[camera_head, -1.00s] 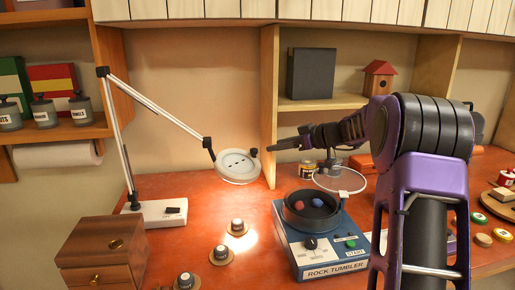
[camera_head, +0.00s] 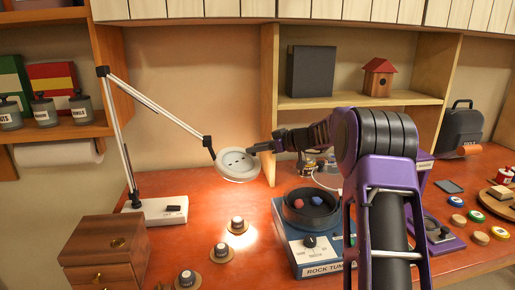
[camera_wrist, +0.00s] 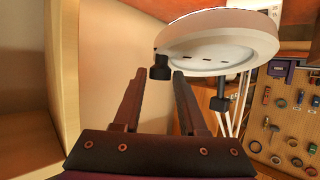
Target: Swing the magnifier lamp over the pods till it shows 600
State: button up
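The magnifier lamp has a white base (camera_head: 165,211), a jointed white arm and a round pale head (camera_head: 237,166), which also shows large in the wrist view (camera_wrist: 220,40). A dark knob (camera_wrist: 160,68) sticks out from the head's rim. My gripper (camera_head: 252,149) is at the head's right edge. In the wrist view its two fingers (camera_wrist: 159,75) are apart, with the knob between or just beyond their tips; contact is unclear. Several small grey-capped pods on round discs stand on the table: one in the light (camera_head: 237,226), others nearer (camera_head: 221,253), (camera_head: 187,280). No 600 reading is legible.
A blue rock tumbler (camera_head: 312,230) stands right of the pods, under my arm. A wooden drawer box (camera_head: 103,250) is front left. A shelf divider (camera_head: 269,105) rises behind the lamp head. Orange table between lamp base and pods is clear.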

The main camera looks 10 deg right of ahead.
grip_shut()
dwell(1.1)
